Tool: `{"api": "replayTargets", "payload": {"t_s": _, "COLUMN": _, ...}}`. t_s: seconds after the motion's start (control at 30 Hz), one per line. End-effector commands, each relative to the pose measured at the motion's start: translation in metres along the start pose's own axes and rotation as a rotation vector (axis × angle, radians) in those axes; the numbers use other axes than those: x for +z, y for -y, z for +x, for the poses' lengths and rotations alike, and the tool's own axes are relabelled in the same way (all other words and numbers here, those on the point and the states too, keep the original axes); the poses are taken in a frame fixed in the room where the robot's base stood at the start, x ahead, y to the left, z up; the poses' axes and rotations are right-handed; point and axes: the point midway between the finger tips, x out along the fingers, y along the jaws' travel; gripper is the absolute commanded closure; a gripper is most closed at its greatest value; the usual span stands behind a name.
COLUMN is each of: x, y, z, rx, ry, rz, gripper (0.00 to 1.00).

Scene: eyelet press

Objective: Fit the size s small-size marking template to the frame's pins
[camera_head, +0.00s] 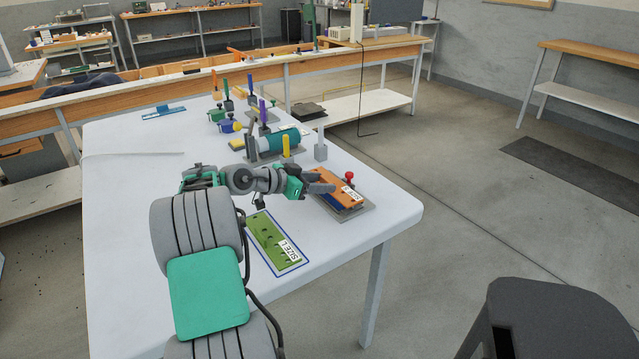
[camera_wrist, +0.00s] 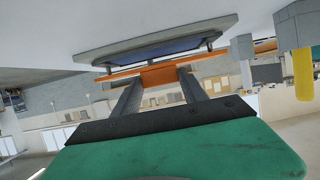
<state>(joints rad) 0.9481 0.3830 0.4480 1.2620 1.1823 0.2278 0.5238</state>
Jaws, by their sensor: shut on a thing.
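The orange template (camera_head: 331,184), with a white label that seems to read SIZE S, is over the frame (camera_head: 357,213), a grey base with a blue inner part. My gripper (camera_head: 322,187) is shut on the template's near left edge. In the wrist view, which looks upside down, my gripper (camera_wrist: 158,80) holds the orange template (camera_wrist: 160,72) close to the blue face of the frame (camera_wrist: 165,40). Short pins show between them near both ends, with a visible gap between plate and frame. I cannot tell whether the pins enter the template's holes.
A green SIZE L template (camera_head: 272,241) lies in a blue outline on the white table (camera_head: 130,220). A red knob (camera_head: 349,176) stands behind the frame. A teal cylinder (camera_head: 281,141), yellow post (camera_head: 286,146) and several coloured tools stand farther back. The table's left side is mostly clear.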

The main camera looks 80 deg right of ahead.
Motion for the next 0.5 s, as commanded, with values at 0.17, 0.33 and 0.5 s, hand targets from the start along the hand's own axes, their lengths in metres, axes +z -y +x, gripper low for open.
{"api": "replayTargets", "payload": {"t_s": 0.17, "x": 0.0042, "y": 0.0, "z": 0.0018, "rx": 0.0, "ry": 0.0, "rz": 0.0, "gripper": 0.9}}
{"api": "replayTargets", "payload": {"t_s": 0.33, "x": 0.0074, "y": 0.0, "z": 0.0031, "rx": 0.0, "ry": 0.0, "rz": 0.0, "gripper": 0.9}}
{"api": "replayTargets", "payload": {"t_s": 0.5, "x": 0.0106, "y": 0.0, "z": 0.0044, "rx": 0.0, "ry": 0.0, "rz": 0.0, "gripper": 0.9}}
